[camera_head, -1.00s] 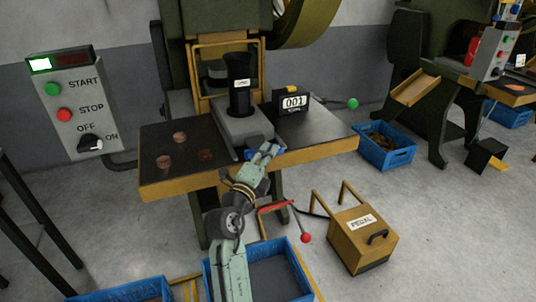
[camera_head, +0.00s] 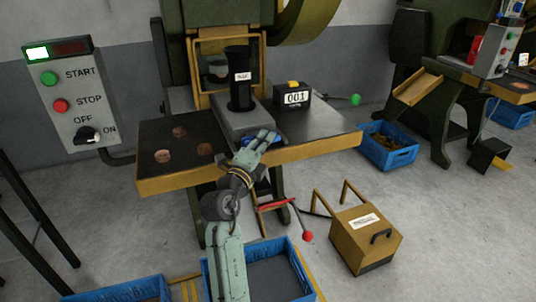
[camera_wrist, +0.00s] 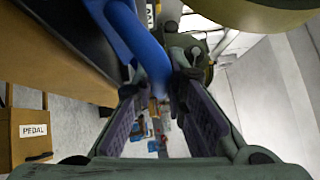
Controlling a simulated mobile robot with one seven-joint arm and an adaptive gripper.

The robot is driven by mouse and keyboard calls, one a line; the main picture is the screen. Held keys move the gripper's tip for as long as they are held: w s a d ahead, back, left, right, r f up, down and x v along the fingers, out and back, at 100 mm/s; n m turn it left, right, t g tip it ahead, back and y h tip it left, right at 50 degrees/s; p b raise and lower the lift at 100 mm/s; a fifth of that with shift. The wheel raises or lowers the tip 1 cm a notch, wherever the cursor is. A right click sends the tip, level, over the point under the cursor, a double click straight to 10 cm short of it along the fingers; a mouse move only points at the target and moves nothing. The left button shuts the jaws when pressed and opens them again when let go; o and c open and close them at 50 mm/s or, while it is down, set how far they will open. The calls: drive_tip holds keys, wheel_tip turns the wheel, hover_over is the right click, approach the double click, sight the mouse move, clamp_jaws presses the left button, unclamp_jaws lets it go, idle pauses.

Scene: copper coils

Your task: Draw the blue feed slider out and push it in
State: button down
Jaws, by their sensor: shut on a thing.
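The blue feed slider shows in the wrist view as a blue bar (camera_wrist: 143,45) running down between the finger pads of my gripper (camera_wrist: 158,85). In the head view my gripper (camera_head: 266,138) is at the front edge of the press table, at the front end of the grey feed block (camera_head: 238,120). Only small bits of blue (camera_head: 247,141) show beside the fingers there, and the rest of the slider is hidden. My gripper is shut on the slider. A black tube (camera_head: 240,85) stands upright on the feed block.
Copper-coloured discs (camera_head: 178,132) lie on the table's left side. A black counter box (camera_head: 292,96) reading 001 stands at right. A control panel (camera_head: 70,92) is at left. A yellow pedal box (camera_head: 365,238) and blue crates (camera_head: 388,148) stand on the floor.

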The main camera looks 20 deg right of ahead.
drive_tip(key=shift+w+a, duration=0.1)
drive_tip(key=shift+w, duration=0.45)
drive_tip(key=c, duration=1.6)
unclamp_jaws()
drive_tip(key=r+v, duration=0.1)
drive_tip(key=v, duration=0.6)
drive_tip(key=shift+s+f, duration=0.15)
drive_tip(key=shift+f, duration=0.4)
drive_tip(key=shift+a, duration=0.15)
